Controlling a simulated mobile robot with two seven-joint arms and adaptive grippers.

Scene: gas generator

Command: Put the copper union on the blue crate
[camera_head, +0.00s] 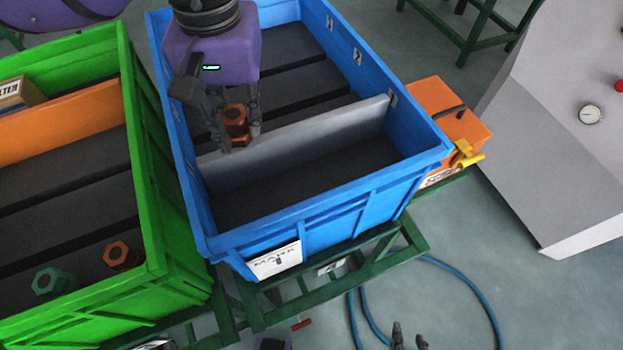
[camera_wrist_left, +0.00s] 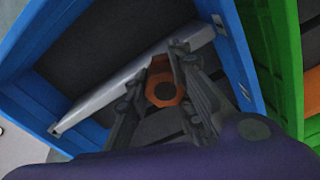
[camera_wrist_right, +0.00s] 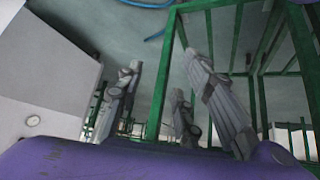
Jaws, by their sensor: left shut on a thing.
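The copper union (camera_head: 236,124) is an orange-brown hex fitting. My left gripper (camera_head: 238,138) is shut on it and holds it over the blue crate (camera_head: 330,212), near the grey divider (camera_head: 310,138). In the left wrist view the union (camera_wrist_left: 162,92) sits between the fingers of my left gripper (camera_wrist_left: 160,75), with the divider close by. I cannot tell how high it is above the crate floor. My right gripper (camera_wrist_right: 168,90) shows in its own wrist view with its fingers apart and nothing between them. Its fingertips also show at the bottom of the head view.
A green crate (camera_head: 150,180) at the left holds another copper fitting (camera_head: 120,256), a green fitting (camera_head: 50,282) and a box (camera_head: 18,92). An orange box with a yellow valve (camera_head: 468,154) stands right of the blue crate. A grey console (camera_head: 560,130) stands further right.

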